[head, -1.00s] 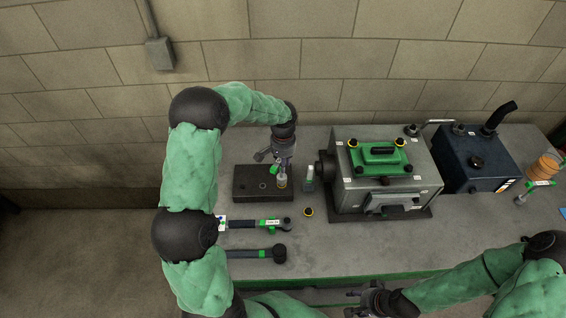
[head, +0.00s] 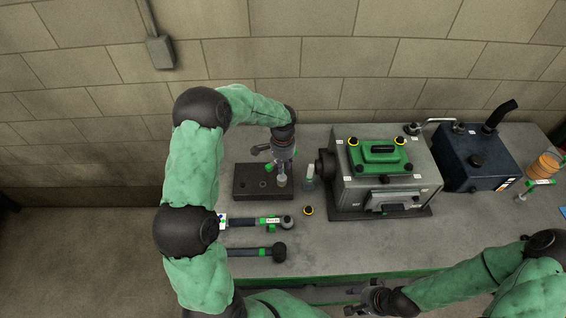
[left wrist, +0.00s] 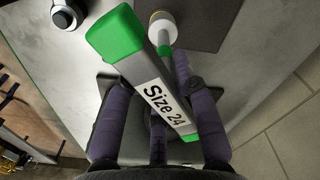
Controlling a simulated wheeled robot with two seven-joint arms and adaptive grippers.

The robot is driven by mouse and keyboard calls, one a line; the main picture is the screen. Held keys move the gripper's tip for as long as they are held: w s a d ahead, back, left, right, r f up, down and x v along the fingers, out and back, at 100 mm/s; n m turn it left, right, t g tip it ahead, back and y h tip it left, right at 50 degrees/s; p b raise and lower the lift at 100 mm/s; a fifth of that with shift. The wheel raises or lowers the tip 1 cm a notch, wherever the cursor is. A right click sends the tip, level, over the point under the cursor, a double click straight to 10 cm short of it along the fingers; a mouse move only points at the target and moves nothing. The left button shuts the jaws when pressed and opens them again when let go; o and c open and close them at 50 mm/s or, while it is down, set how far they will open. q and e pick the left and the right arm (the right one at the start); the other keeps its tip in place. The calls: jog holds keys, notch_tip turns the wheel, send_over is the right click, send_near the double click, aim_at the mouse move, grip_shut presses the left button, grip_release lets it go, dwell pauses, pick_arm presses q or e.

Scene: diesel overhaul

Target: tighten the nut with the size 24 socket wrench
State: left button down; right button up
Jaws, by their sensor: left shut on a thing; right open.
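The size 24 socket wrench (left wrist: 155,85) is grey with green ends and a "Size 24" label, close below my left wrist camera. My left gripper (head: 283,160) is shut on it above the dark block (head: 246,184) on the bench. In the left wrist view its purple-grey fingers (left wrist: 150,110) lie either side of the wrench. A pale cylindrical end (head: 282,181) points down at the block's right part; I cannot tell whether it touches. No nut shows clearly; one there would be hidden beneath. My right gripper (head: 358,300) is open and empty at the bench's front edge.
Two tools lie in front of the block: one labelled (head: 245,222), one dark with a green band (head: 255,252). A small green-based piece (head: 309,180) and a yellow-ringed cap (head: 308,210) sit near the grey engine (head: 390,165). A blue tank (head: 475,160) stands right.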

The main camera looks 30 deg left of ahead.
pick_arm(q)
jog(key=m+p, duration=0.1)
jog(key=m, duration=0.2)
jog(key=shift+r+m, duration=0.15)
jog(key=shift+m, duration=0.15)
jog(key=m+p, duration=0.1)
jog(key=m, duration=0.3)
jog(key=shift+a+p, duration=0.15)
jog(key=shift+p, duration=0.15)
jog(key=m+p, duration=0.2)
jog(key=m, duration=0.5)
jog(key=shift+a+p, duration=0.1)
jog(key=shift+p, duration=0.25)
jog(key=m+p, duration=0.2)
jog(key=m, duration=0.2)
jog(key=m+p, duration=0.1)
jog(key=m, duration=0.2)
jog(key=shift+a+m, duration=0.15)
jog(key=shift+m, duration=0.25)
jog(key=m+p, duration=0.2)
jog(key=m, duration=0.2)
jog(key=shift+s+m+p, duration=0.1)
jog(key=shift+m+p, duration=0.2)
jog(key=shift+f+m, duration=0.25)
jog(key=shift+m, duration=0.55)
